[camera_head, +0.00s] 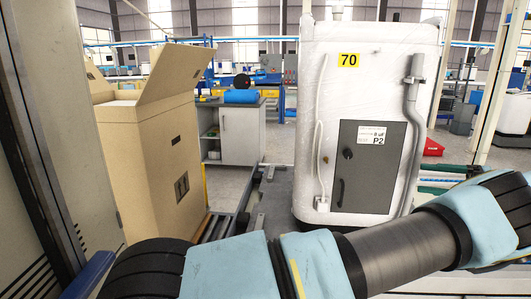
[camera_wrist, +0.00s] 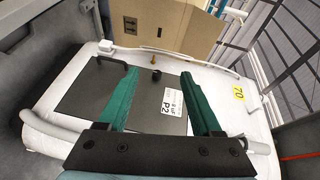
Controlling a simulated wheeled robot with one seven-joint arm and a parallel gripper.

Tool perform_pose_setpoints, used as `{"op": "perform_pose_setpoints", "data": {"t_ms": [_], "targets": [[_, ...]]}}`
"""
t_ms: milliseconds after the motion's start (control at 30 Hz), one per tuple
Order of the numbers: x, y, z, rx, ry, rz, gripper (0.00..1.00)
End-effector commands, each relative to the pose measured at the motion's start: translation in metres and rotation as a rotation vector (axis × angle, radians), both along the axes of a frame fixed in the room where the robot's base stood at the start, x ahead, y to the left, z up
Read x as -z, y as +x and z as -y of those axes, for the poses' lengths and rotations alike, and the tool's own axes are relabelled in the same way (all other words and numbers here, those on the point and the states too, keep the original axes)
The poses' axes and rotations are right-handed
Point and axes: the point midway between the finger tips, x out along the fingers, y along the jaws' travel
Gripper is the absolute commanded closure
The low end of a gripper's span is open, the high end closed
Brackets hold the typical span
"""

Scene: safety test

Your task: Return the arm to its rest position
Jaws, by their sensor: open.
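My gripper (camera_wrist: 160,73) shows in the wrist view with its two teal fingers spread apart and nothing between them. It faces a white cabinet (camera_head: 370,75) marked 70, which also shows in the wrist view (camera_wrist: 222,88). The cabinet's dark grey door (camera_head: 360,190) has a P2 label and a handle, and lies flush in its front. In the wrist view the door (camera_wrist: 90,92) is behind the fingers; I cannot tell the exact gap. My arm stretches across the bottom of the head view to the right edge. My gripper is not visible there.
A tall cardboard box (camera_head: 150,160) with open flaps stands at the left; it shows at the top of the wrist view (camera_wrist: 165,22). A grey cupboard (camera_head: 240,135) with a blue roll (camera_head: 241,96) on top stands behind. A grey hose (camera_head: 411,130) runs down the white cabinet.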

Motion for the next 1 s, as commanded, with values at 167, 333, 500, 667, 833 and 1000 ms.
{"op": "perform_pose_setpoints", "data": {"t_ms": [167, 333, 500, 667, 833, 1000], "targets": [[-0.002, 0.012, -0.009, -0.017, -0.008, -0.022, 0.34], [-0.002, 0.032, -0.026, -0.039, -0.028, -0.068, 0.34], [-0.001, 0.058, -0.051, -0.072, -0.057, -0.132, 0.34], [0.001, 0.091, -0.09, -0.117, -0.108, -0.22, 0.34], [0.007, 0.129, -0.154, -0.178, -0.21, -0.351, 0.34], [0.024, 0.154, -0.261, -0.248, -0.44, -0.536, 0.34]]}}
